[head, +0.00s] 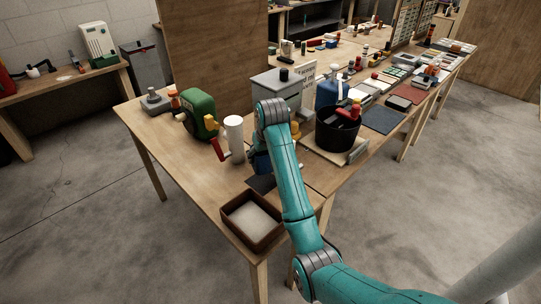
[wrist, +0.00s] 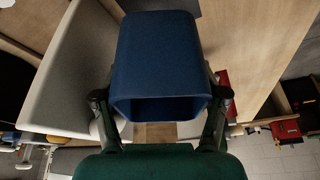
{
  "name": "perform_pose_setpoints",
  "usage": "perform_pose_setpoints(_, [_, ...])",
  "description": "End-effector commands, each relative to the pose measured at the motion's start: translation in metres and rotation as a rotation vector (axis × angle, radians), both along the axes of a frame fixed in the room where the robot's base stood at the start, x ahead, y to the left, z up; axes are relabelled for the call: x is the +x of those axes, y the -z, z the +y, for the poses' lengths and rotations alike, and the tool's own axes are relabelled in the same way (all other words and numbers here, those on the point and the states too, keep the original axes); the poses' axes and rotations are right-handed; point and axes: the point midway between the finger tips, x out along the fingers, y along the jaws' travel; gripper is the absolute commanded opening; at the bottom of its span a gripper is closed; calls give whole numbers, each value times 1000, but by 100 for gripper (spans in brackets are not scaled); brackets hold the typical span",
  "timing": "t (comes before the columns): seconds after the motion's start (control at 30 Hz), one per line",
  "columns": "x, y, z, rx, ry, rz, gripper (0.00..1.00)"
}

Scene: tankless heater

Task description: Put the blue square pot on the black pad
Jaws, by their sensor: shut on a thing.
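The blue square pot (wrist: 157,55) fills the upper middle of the wrist view, with its open mouth showing at its lower end. My gripper (wrist: 160,98) is shut on it, with one dark finger against each side. In the head view a bit of the blue pot (head: 261,163) shows left of my teal arm, which hides the rest of it and most of the gripper. The black pad (head: 261,184) lies flat on the wooden table just in front of the pot, partly behind my arm. I cannot tell whether the pot touches the table or pad.
A brown tray (head: 252,221) with a pale inside stands at the near table corner. A white cylinder (head: 234,137) and a green machine with a red handle (head: 199,114) stand to the left. A grey box (head: 279,88) stands behind, and a large black pot (head: 338,132) to the right.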

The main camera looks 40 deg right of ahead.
Motion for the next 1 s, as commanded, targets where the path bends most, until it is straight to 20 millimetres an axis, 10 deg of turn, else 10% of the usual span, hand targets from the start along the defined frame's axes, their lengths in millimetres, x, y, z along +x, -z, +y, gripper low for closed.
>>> perform_pose_setpoints(1.0, [-1,58,0,1,0,0,7])
